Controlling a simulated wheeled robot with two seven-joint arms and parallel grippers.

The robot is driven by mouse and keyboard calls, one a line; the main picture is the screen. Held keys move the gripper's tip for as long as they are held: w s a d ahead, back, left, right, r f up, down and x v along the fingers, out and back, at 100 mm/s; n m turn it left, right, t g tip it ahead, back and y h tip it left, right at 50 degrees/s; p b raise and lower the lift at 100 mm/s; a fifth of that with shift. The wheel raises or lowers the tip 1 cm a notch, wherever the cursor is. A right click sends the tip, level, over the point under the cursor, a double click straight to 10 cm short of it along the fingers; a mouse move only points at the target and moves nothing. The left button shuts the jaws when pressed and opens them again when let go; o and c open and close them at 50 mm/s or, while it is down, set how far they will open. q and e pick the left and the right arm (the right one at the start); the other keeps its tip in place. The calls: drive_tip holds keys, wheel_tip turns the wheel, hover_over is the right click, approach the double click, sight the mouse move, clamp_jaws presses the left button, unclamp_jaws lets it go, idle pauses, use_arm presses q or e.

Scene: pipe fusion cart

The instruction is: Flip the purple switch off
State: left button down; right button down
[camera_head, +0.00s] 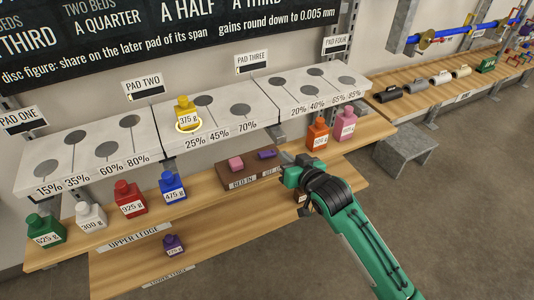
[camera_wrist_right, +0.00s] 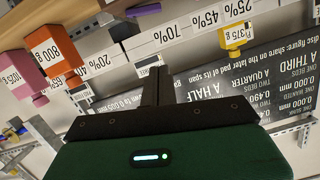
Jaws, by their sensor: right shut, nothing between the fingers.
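The purple switch (camera_head: 266,154) sits on the right half of a brown box (camera_head: 252,170) on the upper ledge. A pink switch (camera_head: 235,163) sits on the box's left half. My right gripper (camera_head: 285,157) is just right of the purple switch, with its fingers shut and empty. Whether it touches the switch I cannot tell. In the right wrist view the shut fingers (camera_wrist_right: 155,85) point up the picture, and a purple piece, probably the switch, shows at the top edge. The box's right end is partly hidden by my gripper. My left gripper is not in view.
Red (camera_head: 129,198), blue (camera_head: 172,187) and other weights stand left of the box. Orange (camera_head: 317,133) and pink (camera_head: 343,125) weights stand close to the right. A yellow weight (camera_head: 186,109) stands on the pad shelf behind. A purple weight (camera_head: 173,245) is on the lower ledge.

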drive_tip(key=shift+w, duration=0.1)
drive_tip(key=p, duration=0.1)
hover_over(267, 154)
drive_tip(key=s, duration=0.2)
drive_tip(key=shift+w+d+f, duration=0.1)
drive_tip(key=shift+d+f, duration=0.1)
drive_tip(key=shift+f, duration=0.4)
drive_tip(key=shift+w+d+f, duration=0.1)
drive_tip(key=shift+d+f, duration=0.1)
drive_tip(key=shift+f, duration=0.35)
drive_tip(key=shift+a+f+p, duration=0.25)
drive_tip(key=shift+f+p, duration=0.05)
drive_tip(key=shift+f, duration=0.95)
drive_tip(key=shift+s+a+f, duration=0.1)
drive_tip(key=shift+s+f, duration=0.05)
drive_tip(key=shift+f, duration=0.45)
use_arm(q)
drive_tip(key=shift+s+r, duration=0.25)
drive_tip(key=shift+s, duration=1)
use_arm(e)
drive_tip(key=shift+f, duration=0.2)
